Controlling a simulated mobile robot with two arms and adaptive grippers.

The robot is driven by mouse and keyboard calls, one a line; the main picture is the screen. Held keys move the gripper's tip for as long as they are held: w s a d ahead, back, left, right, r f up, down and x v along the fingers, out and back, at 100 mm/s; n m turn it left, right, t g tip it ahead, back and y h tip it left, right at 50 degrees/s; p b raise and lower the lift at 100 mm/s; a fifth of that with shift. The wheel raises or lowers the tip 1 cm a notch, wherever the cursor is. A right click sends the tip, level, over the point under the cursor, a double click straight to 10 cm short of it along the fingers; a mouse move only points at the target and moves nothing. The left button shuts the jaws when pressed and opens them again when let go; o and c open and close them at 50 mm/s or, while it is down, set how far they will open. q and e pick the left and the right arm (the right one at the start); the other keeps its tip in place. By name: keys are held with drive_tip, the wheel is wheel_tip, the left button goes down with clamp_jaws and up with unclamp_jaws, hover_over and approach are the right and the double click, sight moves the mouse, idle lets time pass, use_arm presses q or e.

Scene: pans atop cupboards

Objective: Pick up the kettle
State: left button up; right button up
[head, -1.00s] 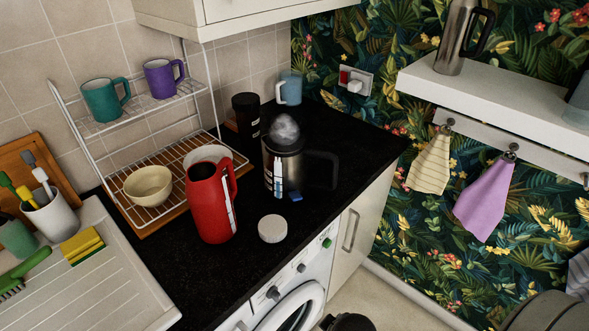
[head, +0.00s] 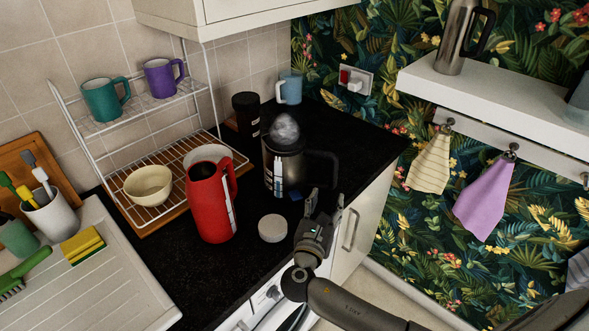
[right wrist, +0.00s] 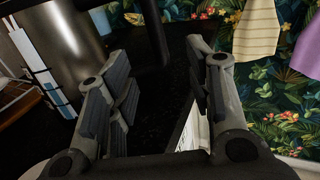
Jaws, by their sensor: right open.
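My right gripper (head: 326,201) is open and empty just in front of and below the handle, apart from the body. In the right wrist view the kettle's silver body (right wrist: 72,40) is at upper left, and its dark handle (right wrist: 152,30) appears beyond and between the open fingers (right wrist: 160,75). I cannot tell whether the fingers touch the handle. My left gripper is not in view.
A red jug (head: 208,205) and a round white lid-like item (head: 272,228) stand left of my gripper. A black jar (head: 246,114) and a blue mug (head: 290,88) are behind the kettle. A wire rack (head: 150,210) stands at left. The worktop right of the kettle is clear.

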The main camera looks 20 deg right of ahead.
sight(332, 180)
drive_tip(key=p+x, duration=0.1)
drive_tip(key=x, duration=0.4)
drive_tip(key=shift+w+d, duration=0.1)
drive_tip(key=shift+d, duration=0.05)
drive_tip(key=p+x, duration=0.1)
drive_tip(key=x, duration=0.3)
drive_tip(key=shift+w, duration=0.25)
drive_tip(key=shift+w+d, duration=0.25)
clamp_jaws()
